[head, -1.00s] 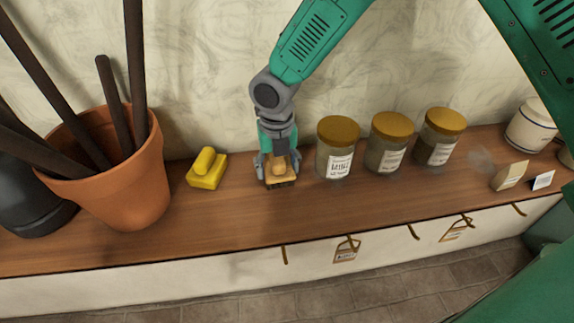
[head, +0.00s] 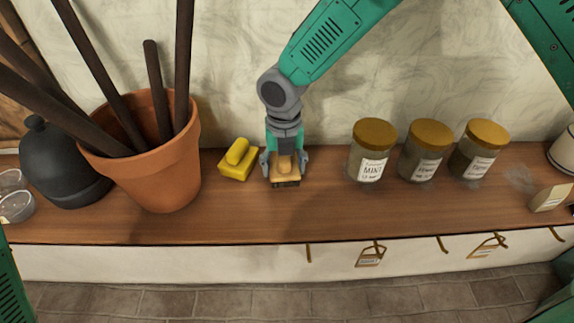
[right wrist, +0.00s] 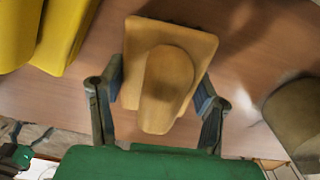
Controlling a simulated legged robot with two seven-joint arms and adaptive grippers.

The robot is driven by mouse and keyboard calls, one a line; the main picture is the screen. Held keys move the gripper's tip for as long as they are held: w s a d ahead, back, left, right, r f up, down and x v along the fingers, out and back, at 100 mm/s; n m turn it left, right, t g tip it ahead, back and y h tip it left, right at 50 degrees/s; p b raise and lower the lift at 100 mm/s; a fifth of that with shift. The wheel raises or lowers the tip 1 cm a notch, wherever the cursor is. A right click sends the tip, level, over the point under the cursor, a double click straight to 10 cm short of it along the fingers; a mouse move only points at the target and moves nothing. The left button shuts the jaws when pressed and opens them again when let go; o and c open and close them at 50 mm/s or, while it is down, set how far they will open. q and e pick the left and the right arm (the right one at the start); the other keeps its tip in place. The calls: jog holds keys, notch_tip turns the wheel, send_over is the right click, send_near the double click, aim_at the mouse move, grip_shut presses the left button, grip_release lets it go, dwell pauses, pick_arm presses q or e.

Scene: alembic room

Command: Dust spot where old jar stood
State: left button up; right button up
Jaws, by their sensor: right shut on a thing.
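My right gripper (head: 285,165) is shut on a wooden brush (head: 286,182) with a rounded handle and dark bristles at its lower edge. I cannot tell whether the bristles touch the counter. In the right wrist view the brush (right wrist: 178,60) sits between both fingers (right wrist: 160,105). A pale grey dusty patch (head: 519,179) lies on the counter right of three gold-lidded jars: the mint jar (head: 370,168), a middle jar (head: 423,168) and a right jar (head: 474,165). The brush is left of all three. My left gripper is not in view.
A yellow block with a handle (head: 238,165) stands close left of the brush; it also shows in the right wrist view (right wrist: 60,35). A terracotta pot (head: 165,170) with dark rods stands further left. A cream packet (head: 550,198) lies beyond the dust. Counter (head: 325,205) before the jars is clear.

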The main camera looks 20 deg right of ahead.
jog(key=shift+r, duration=3.05)
jog(key=shift+r, duration=1.5)
